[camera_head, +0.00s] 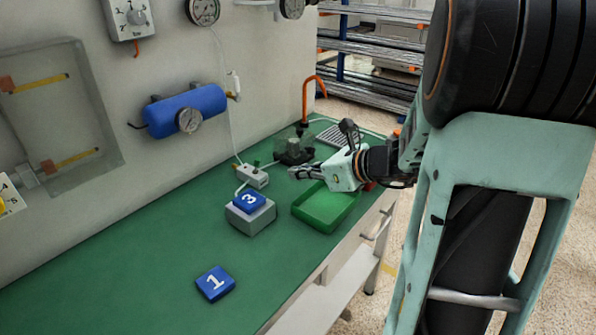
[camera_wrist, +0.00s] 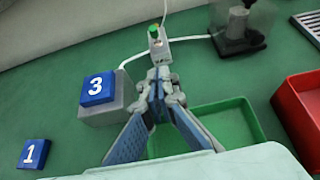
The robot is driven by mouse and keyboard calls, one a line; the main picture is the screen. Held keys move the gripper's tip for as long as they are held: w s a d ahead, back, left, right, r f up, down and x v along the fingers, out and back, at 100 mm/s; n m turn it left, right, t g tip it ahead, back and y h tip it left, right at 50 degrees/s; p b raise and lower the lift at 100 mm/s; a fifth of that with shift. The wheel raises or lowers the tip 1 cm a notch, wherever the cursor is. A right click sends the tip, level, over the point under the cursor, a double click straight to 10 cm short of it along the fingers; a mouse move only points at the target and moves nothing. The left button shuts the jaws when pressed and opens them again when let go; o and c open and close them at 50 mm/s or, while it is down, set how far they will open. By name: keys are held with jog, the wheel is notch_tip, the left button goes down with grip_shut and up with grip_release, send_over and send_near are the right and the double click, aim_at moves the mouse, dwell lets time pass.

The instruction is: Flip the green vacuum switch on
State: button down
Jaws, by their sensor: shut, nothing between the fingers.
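The vacuum switch is a small pale box (camera_head: 253,177) on the green bench, with a green knob on it. It also shows in the wrist view (camera_wrist: 158,46), at the top centre, with the green knob (camera_wrist: 153,31) at its far end. My gripper (camera_head: 291,172) is to the right of the switch box in the head view, above the bench. In the wrist view my gripper (camera_wrist: 159,74) has its fingertips together and empty, just short of the box, with a small gap in the picture. I cannot tell whether the knob is on or off.
A grey block (camera_head: 250,217) carries blue tile 3 (camera_head: 248,201); blue tile 1 (camera_head: 215,283) lies nearer. A green tray (camera_head: 325,207) sits below my gripper, with a red bin (camera_wrist: 299,112) beside it. A dark-based clear device (camera_head: 294,152) stands behind. White tubing runs from the box.

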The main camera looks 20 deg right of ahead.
aim_at(257, 165)
jog(key=b+x, duration=0.1)
jog(key=x, duration=0.5)
jog(key=shift+f, duration=0.15)
jog(key=w+a, duration=0.2)
jog(key=shift+w+r, duration=0.4)
jog(key=shift+w+a+r, duration=0.15)
jog(key=shift+w+a, duration=0.15)
jog(key=shift+w, duration=0.15)
jog(key=shift+r+p, duration=0.1)
jog(key=shift+p, duration=0.25)
jog(key=shift+r+p, duration=0.2)
jog(key=shift+p, duration=0.5)
jog(key=shift+f, duration=0.1)
